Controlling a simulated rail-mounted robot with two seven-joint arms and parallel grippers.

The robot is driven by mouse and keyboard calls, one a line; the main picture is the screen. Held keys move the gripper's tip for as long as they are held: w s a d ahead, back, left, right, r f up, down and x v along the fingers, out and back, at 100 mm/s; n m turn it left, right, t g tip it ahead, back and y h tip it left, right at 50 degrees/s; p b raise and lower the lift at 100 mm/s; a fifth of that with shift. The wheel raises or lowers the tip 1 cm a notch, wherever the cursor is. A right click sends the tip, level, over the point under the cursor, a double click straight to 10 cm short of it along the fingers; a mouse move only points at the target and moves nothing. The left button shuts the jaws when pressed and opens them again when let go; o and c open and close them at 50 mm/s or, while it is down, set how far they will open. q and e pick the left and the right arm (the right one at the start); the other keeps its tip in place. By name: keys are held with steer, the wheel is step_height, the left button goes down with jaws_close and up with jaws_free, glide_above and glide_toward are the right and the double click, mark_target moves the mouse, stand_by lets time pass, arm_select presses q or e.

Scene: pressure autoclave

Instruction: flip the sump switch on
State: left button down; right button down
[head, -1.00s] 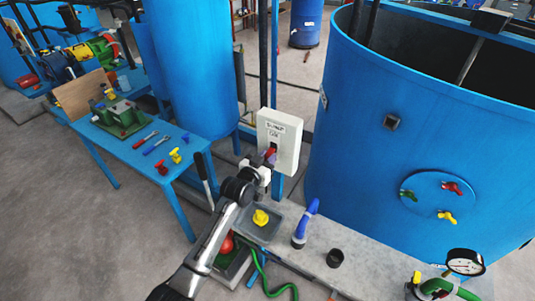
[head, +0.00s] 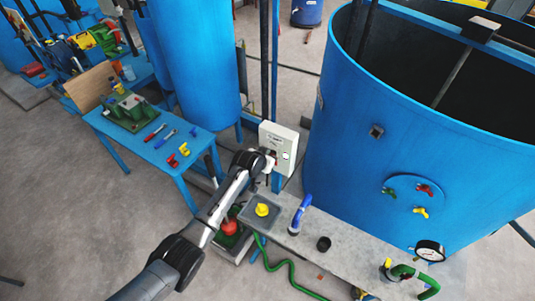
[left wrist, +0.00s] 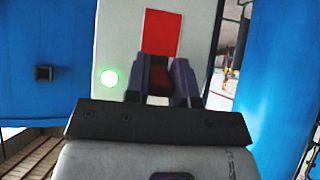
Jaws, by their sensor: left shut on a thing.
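The white sump switch box (head: 290,137) stands on a post beside the big blue tank. It also shows in the left wrist view (left wrist: 112,42), with a red plate (left wrist: 162,32) and a glowing green lamp (left wrist: 109,78) on its face. My left gripper (head: 270,160) is at the lower front of the box. In the left wrist view its two dark fingers (left wrist: 158,80) are shut on the dark red switch handle (left wrist: 158,88). The fingers hide most of the handle. My right gripper is not in view.
A grey bench (head: 345,258) below the box carries a tray with a yellow part (head: 262,209), a blue-handled item (head: 300,213) and a black cup (head: 323,243). A blue table (head: 190,143) with tools stands at left. The big blue tank (head: 395,145) bounds the right.

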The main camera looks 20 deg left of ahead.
arm_select(q)
steer(key=shift+r+g+p, duration=0.3)
steer(key=shift+g+p, duration=0.3)
steer(key=shift+g, duration=0.1)
steer(key=c, duration=1)
jaws_free()
steer(key=shift+o, duration=0.2)
steer(key=shift+w, duration=0.1)
steer(key=shift+s+r, duration=0.25)
steer(key=shift+r, duration=0.1)
steer(key=v, duration=1.3)
